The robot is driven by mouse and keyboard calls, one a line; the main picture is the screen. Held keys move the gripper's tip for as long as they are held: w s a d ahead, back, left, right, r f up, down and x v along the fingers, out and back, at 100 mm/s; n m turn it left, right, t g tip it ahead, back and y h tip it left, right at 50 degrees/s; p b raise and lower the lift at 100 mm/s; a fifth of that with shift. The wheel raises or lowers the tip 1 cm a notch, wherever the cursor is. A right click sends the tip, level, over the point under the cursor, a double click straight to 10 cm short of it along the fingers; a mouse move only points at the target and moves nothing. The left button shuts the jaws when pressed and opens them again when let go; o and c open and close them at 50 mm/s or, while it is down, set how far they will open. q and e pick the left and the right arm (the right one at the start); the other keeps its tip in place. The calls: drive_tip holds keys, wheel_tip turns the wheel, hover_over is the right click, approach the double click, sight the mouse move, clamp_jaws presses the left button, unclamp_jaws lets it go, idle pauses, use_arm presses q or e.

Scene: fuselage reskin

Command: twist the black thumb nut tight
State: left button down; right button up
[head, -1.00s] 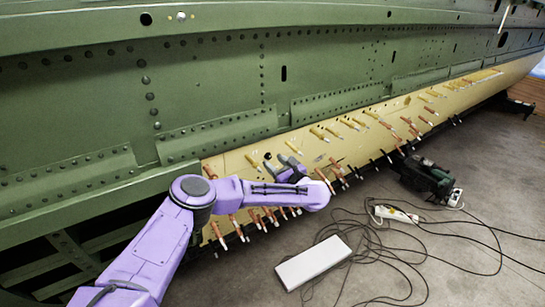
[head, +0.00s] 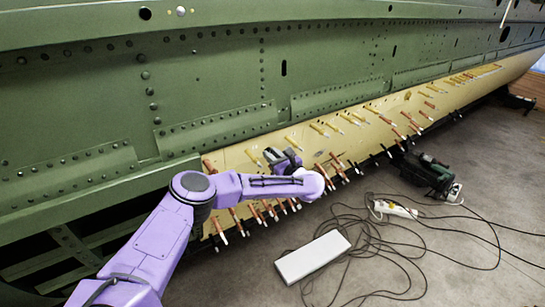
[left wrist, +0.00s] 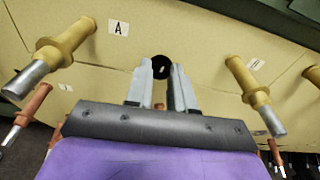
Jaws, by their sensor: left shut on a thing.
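The black thumb nut (left wrist: 160,67) sits against the yellow skin panel (left wrist: 205,35) in the left wrist view. My left gripper (left wrist: 161,70) is shut on it, with one grey finger on each side of the nut. In the head view my left gripper (head: 275,156) reaches in over the yellow panel, and the nut is hidden there behind the fingers. My right gripper is not seen in either view.
Yellow fasteners (left wrist: 68,45) stick out on both sides of the gripper, with orange ones along the lower edge. A label with the letter A (left wrist: 118,27) is on the panel. A white box (head: 313,257), cables and a dark power tool (head: 428,175) lie on the floor.

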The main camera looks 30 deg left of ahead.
use_arm(q)
drive_tip(key=m+y+b, duration=0.1)
drive_tip(key=m+b, duration=0.1)
drive_tip(key=m, duration=0.9)
drive_tip(key=m+y+b, duration=0.1)
drive_tip(key=m+b, duration=0.2)
drive_tip(key=m, duration=0.8)
drive_tip(key=m+y+b, duration=0.1)
drive_tip(key=m+b, duration=0.2)
drive_tip(key=m, duration=0.8)
drive_tip(key=shift+f+m+t, duration=0.3)
drive_tip(key=shift+f+m, duration=0.1)
drive_tip(key=shift+f+m, duration=0.1)
drive_tip(key=shift+m, duration=0.2)
drive_tip(key=c, duration=1)
unclamp_jaws()
drive_tip(key=shift+o, duration=0.2)
